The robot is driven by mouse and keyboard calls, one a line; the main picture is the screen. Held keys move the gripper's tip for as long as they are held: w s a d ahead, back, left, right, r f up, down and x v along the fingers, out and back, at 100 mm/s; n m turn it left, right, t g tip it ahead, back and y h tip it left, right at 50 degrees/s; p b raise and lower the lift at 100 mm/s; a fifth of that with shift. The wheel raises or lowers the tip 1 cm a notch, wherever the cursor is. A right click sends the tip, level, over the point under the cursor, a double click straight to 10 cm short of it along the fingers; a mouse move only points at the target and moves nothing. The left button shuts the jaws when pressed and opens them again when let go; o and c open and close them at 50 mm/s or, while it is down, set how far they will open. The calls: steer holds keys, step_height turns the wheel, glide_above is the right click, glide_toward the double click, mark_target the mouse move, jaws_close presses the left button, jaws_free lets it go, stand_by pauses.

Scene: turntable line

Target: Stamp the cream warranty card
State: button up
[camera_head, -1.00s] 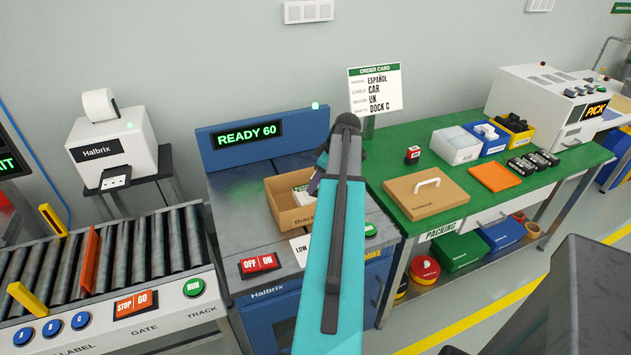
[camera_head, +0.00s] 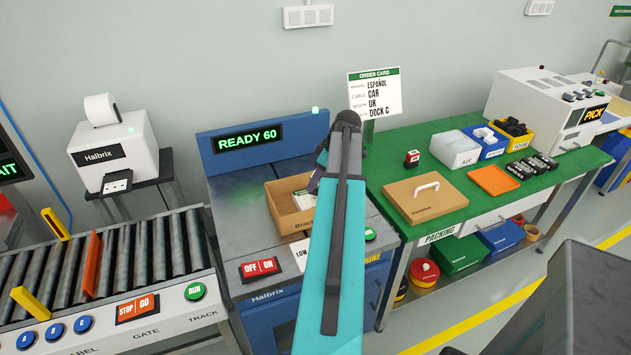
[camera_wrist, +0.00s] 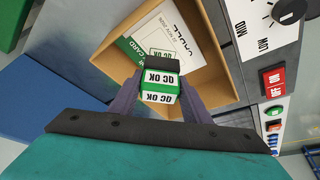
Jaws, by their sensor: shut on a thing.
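My gripper (camera_wrist: 160,74) is shut on a green, white and black stamp (camera_wrist: 159,97) lettered "QC OK". In the wrist view the stamp is over the inside of an open brown carton (camera_wrist: 216,78). A pale card (camera_wrist: 166,32) with dark print lies in the carton, with a green strip ending in "CARD" along its left side. The stamp and fingers hide part of it. I cannot tell whether the stamp touches the card.
The machine (camera_head: 232,198) shows "READY 60" and has a red OFF/ON switch (camera_head: 261,268). A roller conveyor (camera_head: 150,250) is to the left.

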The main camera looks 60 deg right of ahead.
steer(key=shift+r+p, duration=1.1)
steer(key=shift+r, duration=1.1)
steer(key=w+a+r, duration=0.3)
steer(key=w+a, duration=0.8)
steer(key=a, duration=0.2)
steer(key=w+a+r, duration=0.3)
steer(key=w+a, duration=0.8)
steer(key=a, duration=0.2)
steer(key=w+a+r, duration=0.2)
steer(key=a, duration=0.9)
steer(key=w+a+r+m, duration=0.1)
steer(key=w+a+r, duration=0.1)
steer(key=a, duration=0.9)
steer(key=w+a+r+m, duration=0.1)
steer(key=w+a+r, duration=0.1)
steer(key=a, duration=0.9)
steer(key=shift+w+r+h, duration=0.2)
steer(key=shift+r+h, duration=0.2)
steer(key=shift+r, duration=0.05)
steer(key=shift+d, duration=0.15)
